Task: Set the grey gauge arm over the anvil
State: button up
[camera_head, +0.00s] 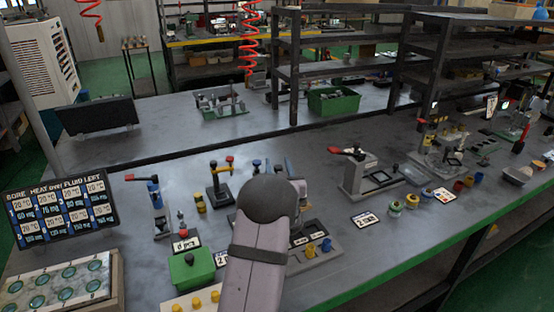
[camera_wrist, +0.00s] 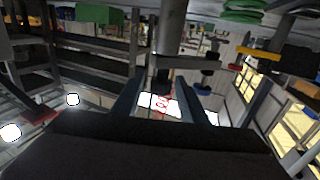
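In the wrist view a grey gauge arm (camera_wrist: 192,62) reaches sideways from a thick grey post (camera_wrist: 170,30). A dark pin (camera_wrist: 163,82) hangs below it. The two dark blue fingers of my gripper (camera_wrist: 163,92) stand apart on either side of the pin, with gaps visible, so the gripper is open and holds nothing. In the head view my own arm covers most of this spot; the grey stand base (camera_head: 318,258) shows beside it. I cannot make out the anvil for certain in either view.
A green box (camera_head: 192,270) and yellow knobs stand left of my arm. A lever stand with a yellow bar (camera_head: 222,182) is behind it. A grey fixture with a red handle (camera_head: 368,172) stands to the right. The left back bench top has free room.

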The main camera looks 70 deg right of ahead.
jog(key=shift+x, duration=1.35)
grip_shut()
